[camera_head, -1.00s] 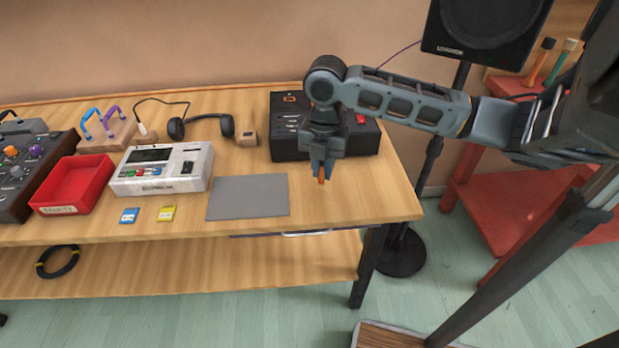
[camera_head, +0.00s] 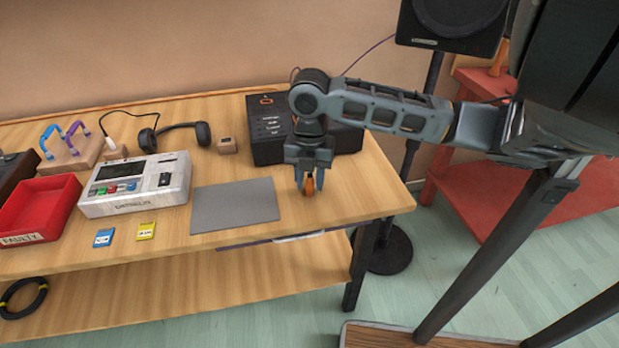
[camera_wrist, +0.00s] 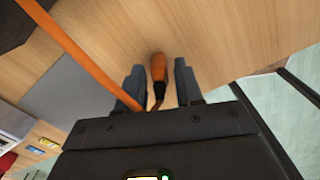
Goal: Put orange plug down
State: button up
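The orange plug (camera_head: 309,187) is upright at the right part of the wooden table, between the two fingers of my gripper (camera_head: 309,180). In the wrist view the plug (camera_wrist: 158,68) has an orange body and a dark end, with a gap on each side between it and the fingers. My gripper (camera_wrist: 159,86) is open around it there. An orange cable (camera_wrist: 80,53) runs from the upper left toward the plug's dark end. Whether the plug touches the tabletop is hard to tell.
A grey mat (camera_head: 235,205) lies just left of the gripper. A black box (camera_head: 268,145) stands behind it. A white device (camera_head: 135,187), a red tray (camera_head: 40,212) and two small cards (camera_head: 146,231) are further left. The table's right edge is near, with bare wood between.

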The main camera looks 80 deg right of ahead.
aim_at(309, 176)
jog(key=shift+o, duration=0.3)
jog(key=shift+r, duration=0.1)
jog(key=shift+r, duration=0.25)
notch_tip(309, 176, up, 12)
jog(key=shift+f, duration=0.15)
